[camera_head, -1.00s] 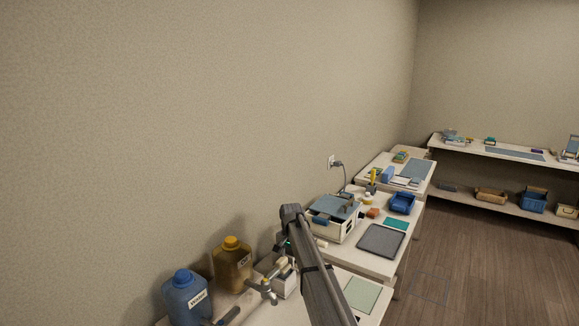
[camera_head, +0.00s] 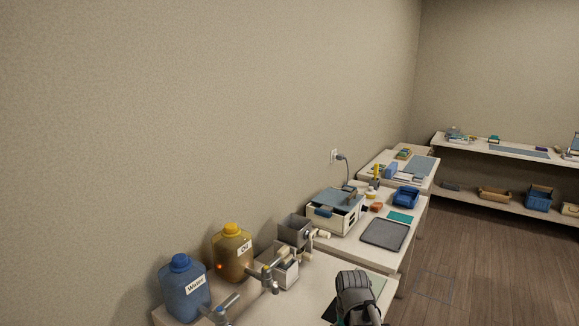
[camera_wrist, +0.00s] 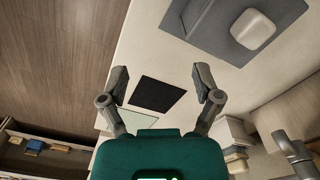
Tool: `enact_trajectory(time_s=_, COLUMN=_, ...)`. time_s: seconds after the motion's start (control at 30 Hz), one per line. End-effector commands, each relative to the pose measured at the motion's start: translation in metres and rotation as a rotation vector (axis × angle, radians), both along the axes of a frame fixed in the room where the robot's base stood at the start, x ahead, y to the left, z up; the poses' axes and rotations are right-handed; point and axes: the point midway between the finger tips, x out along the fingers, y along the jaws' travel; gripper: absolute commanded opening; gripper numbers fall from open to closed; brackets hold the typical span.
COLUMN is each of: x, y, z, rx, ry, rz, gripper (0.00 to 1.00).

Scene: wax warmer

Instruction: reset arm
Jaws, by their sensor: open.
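My gripper (camera_wrist: 160,80) is open and empty in the wrist view, its two grey fingers spread wide. Beyond them a black square pad (camera_wrist: 157,94) lies on the pale table top, with a pale green sheet (camera_wrist: 137,120) below it in the picture. My arm shows at the bottom of the head view, right of centre, above the near table (camera_head: 318,278). My gripper's fingers cannot be made out there.
A blue water jug (camera_head: 183,290) and an amber oil jug (camera_head: 233,254), with a small orange light at it, stand by the wall. A cream box with a blue-grey lid (camera_head: 336,197) is farther back. Floor lies at right.

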Motion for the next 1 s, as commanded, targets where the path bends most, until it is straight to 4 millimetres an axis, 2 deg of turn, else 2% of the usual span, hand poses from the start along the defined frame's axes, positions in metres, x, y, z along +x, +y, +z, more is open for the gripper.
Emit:
enact_trajectory(time_s=0.03, x=-0.021, y=-0.004, z=-0.006, rx=0.0, ry=0.0, rz=0.015, gripper=0.82)
enact_trajectory(time_s=0.1, x=-0.036, y=-0.008, z=-0.009, rx=0.0, ry=0.0, rz=0.037, gripper=0.82)
enact_trajectory(time_s=0.27, x=-0.054, y=-0.013, z=-0.013, rx=0.0, ry=0.0, rz=0.067, gripper=0.82)
enact_trajectory(time_s=1.0, x=-0.056, y=-0.014, z=-0.012, rx=0.0, ry=0.0, rz=0.074, gripper=0.82)
